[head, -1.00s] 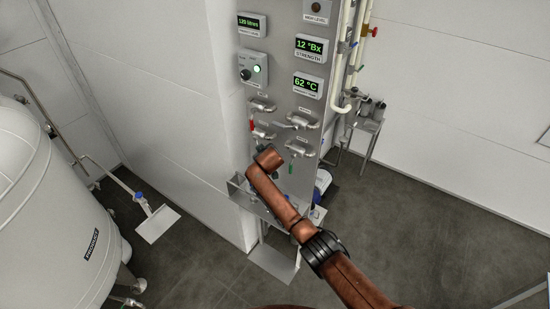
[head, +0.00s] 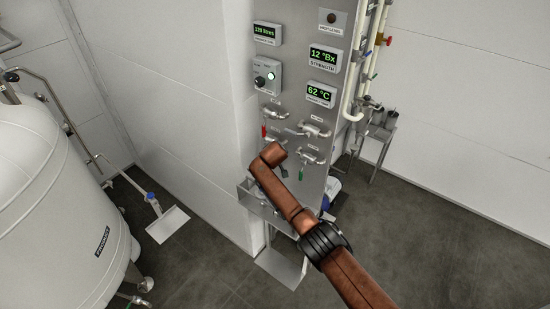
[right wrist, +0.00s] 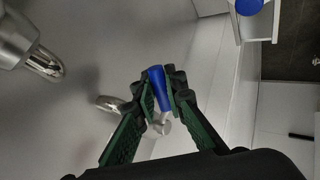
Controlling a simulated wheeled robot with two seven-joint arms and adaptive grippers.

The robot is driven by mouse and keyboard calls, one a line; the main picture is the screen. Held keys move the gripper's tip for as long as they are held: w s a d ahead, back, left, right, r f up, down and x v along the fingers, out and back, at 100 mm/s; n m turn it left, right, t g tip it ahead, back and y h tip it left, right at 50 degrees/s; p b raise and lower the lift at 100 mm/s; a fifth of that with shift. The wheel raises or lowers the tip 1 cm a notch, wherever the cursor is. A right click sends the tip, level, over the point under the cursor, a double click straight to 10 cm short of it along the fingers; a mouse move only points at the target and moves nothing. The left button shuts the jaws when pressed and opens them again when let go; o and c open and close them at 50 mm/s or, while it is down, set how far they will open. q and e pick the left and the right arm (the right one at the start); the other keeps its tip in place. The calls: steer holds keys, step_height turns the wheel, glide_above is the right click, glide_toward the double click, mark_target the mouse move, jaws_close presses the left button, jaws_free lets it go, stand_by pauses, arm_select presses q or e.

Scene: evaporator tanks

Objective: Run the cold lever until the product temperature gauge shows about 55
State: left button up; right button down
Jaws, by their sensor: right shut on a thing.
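The temperature gauge (head: 321,94) on the grey panel reads 62 °C. The cold lever appears as a blue handle (right wrist: 157,88) on a metal valve in the right wrist view. My right gripper (right wrist: 161,92) has its green-padded fingers closed on both sides of this blue handle. In the head view my copper-coloured right arm reaches to the lower left of the panel and hides the blue lever. A red-handled lever (head: 264,131) and a green-handled lever (head: 301,173) show beside the arm. My left gripper is out of view.
Above are a strength display (head: 325,58) reading 12 °Bx, a litres display (head: 267,33) and a knob box (head: 267,76) with a lit lamp. White pipes (head: 362,70) run along the panel's right side. A large white tank (head: 60,200) stands at left.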

steer(key=c, duration=2)
jaws_free()
steer(key=shift+a, duration=0.1)
steer(key=shift+o, duration=0.2)
steer(key=v, duration=1.2)
stand_by(4.1)
